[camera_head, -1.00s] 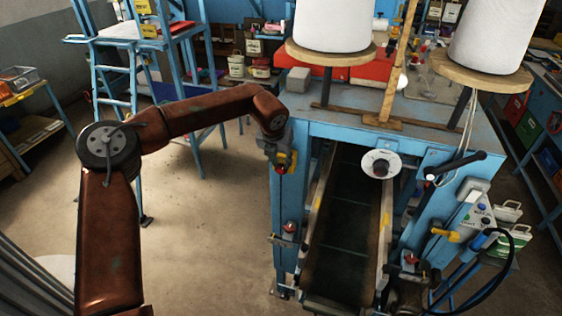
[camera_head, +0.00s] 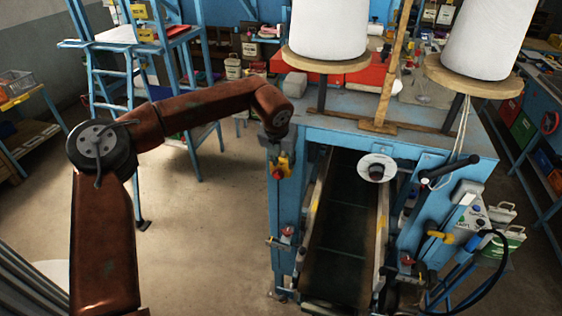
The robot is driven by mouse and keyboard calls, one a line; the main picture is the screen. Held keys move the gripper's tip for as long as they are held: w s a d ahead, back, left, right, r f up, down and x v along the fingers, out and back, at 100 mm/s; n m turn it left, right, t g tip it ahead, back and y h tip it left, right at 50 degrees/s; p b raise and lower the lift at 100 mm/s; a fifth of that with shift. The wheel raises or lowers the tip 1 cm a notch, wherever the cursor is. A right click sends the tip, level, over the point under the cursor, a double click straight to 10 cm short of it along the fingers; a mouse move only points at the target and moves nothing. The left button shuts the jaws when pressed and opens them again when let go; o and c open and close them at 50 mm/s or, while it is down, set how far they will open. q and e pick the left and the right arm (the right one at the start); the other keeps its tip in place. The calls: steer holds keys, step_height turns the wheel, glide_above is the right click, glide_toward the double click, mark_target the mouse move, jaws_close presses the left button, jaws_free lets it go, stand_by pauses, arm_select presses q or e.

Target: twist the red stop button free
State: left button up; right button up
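A red stop button (camera_head: 277,174) shows on a yellow housing (camera_head: 286,164) at the upper left front post of the blue machine (camera_head: 283,207). My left arm comes in from the left, and its wrist bends down just above the housing. My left gripper (camera_head: 279,148) is small and dark at the end of that wrist, directly above or against the housing. Contact with the button cannot be made out, nor can the spread of the fingers. I cannot identify my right gripper in this view.
A dark belt chute (camera_head: 343,225) runs down the machine's middle. A white dial (camera_head: 377,168) sits above it. Smaller red knobs (camera_head: 288,231) are on the side posts. Two white thread cones (camera_head: 328,28) stand on top. The floor (camera_head: 205,240) left of the machine is clear.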

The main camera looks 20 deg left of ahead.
arm_select(q)
steer(key=shift+s+d+r+p, duration=0.15)
steer(key=shift+s+d+r, duration=0.15)
steer(key=shift+r, duration=0.3)
steer(key=shift+s+d+r+p, duration=0.15)
steer(key=shift+s+d+r, duration=0.15)
steer(key=shift+r, duration=0.3)
steer(key=v, duration=1.2)
steer(key=shift+f, duration=0.1)
